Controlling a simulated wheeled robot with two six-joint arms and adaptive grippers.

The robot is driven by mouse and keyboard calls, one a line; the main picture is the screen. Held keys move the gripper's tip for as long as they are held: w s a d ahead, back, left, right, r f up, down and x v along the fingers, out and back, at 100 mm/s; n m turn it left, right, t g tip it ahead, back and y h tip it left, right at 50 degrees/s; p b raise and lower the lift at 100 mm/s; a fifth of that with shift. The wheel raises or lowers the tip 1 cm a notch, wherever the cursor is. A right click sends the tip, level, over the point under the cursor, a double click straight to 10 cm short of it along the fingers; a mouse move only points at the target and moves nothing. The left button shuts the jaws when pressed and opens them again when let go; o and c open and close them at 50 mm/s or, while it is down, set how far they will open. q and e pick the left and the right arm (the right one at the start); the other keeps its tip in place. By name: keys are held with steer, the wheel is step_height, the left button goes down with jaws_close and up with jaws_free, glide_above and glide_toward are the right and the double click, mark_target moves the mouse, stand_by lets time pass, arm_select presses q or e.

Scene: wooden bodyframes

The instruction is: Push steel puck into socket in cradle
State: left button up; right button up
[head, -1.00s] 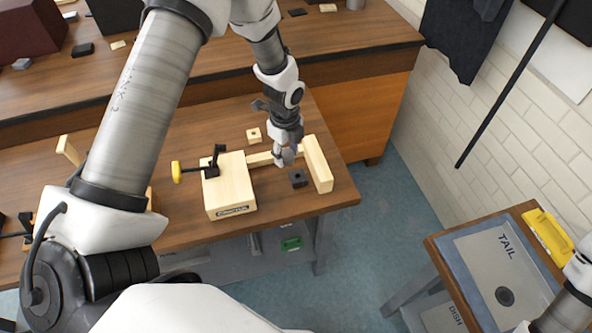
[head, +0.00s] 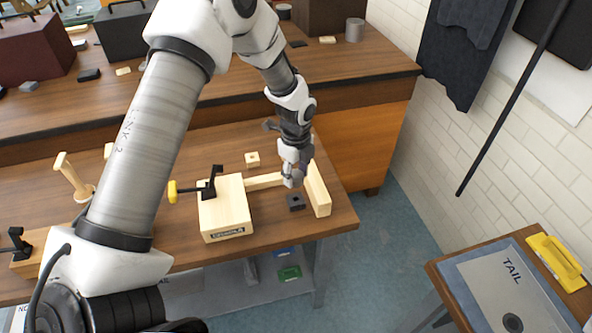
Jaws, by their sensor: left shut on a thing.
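The wooden work on the near bench has a pale block (head: 224,214) with a black toggle clamp (head: 210,184) on top. A pale bar (head: 264,181) runs right from it towards a pale end board (head: 317,190). I take this as the cradle; I cannot make out its socket. My left gripper (head: 292,180) is low over the bar's right end, close beside the end board. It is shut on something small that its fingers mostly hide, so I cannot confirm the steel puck. A dark square block (head: 296,202) with a hole lies just below. My right gripper is out of view.
A small pale block with a hole (head: 252,159) lies behind the bar. A wooden peg on a round foot (head: 76,178) stands at left. The clamp's yellow-tipped handle (head: 172,191) sticks out left. A side table marked TAIL (head: 500,280) carries a dark disc (head: 512,322).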

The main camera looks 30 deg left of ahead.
mark_target(296, 174)
arm_select(q)
step_height(296, 174, down, 4)
steer(key=shift+f+b, duration=0.1)
steer(key=shift+b, duration=0.85)
steer(key=shift+w, duration=0.1)
steer(key=shift+p, duration=0.6)
stand_by(0.5)
steer(key=shift+f+b, duration=0.9)
steer(key=shift+f, duration=0.7)
steer(key=o, duration=1.4)
steer(key=shift+c, duration=0.2)
step_height(296, 174, up, 12)
